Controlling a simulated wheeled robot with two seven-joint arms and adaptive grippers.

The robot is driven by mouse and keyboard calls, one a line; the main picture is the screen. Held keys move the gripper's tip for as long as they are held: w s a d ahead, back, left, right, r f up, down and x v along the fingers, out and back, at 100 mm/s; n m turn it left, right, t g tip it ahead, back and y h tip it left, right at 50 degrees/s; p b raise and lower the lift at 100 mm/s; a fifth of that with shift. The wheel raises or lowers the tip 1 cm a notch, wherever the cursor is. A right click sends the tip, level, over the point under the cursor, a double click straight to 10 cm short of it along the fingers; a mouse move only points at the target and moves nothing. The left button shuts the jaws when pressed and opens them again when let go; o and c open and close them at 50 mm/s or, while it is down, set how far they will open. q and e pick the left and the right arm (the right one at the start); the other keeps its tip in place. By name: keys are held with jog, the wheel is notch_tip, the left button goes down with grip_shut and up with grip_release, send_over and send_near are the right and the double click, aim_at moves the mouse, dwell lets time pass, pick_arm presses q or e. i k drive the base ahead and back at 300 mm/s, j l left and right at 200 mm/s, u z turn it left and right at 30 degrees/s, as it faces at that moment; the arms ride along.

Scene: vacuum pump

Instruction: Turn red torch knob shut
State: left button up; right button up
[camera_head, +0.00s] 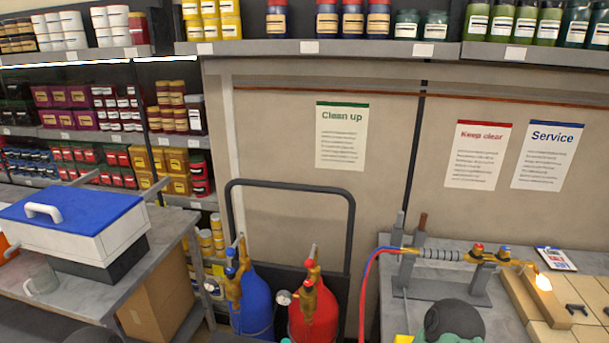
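The brass torch (490,258) lies level on a grey stand (436,285) on the right-hand table, with a ribbed grip at its left. Its red knob (478,248) is on top of the body, left of a blue knob (504,251). Red and blue hoses (372,272) run from the torch's left end down toward the cylinders. Nothing visible touches the red knob.
A blue cylinder (251,300) and a red cylinder (313,312) stand in a dark cart (352,215) left of the table. A blue-lidded box (75,225) sits on the left bench. A dark rounded part (452,320) shows at the bottom right. Small black items (577,310) lie on the bricks.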

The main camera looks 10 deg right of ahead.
aim_at(478, 249)
jog(key=z, duration=1.4)
jog(key=u, duration=0.1)
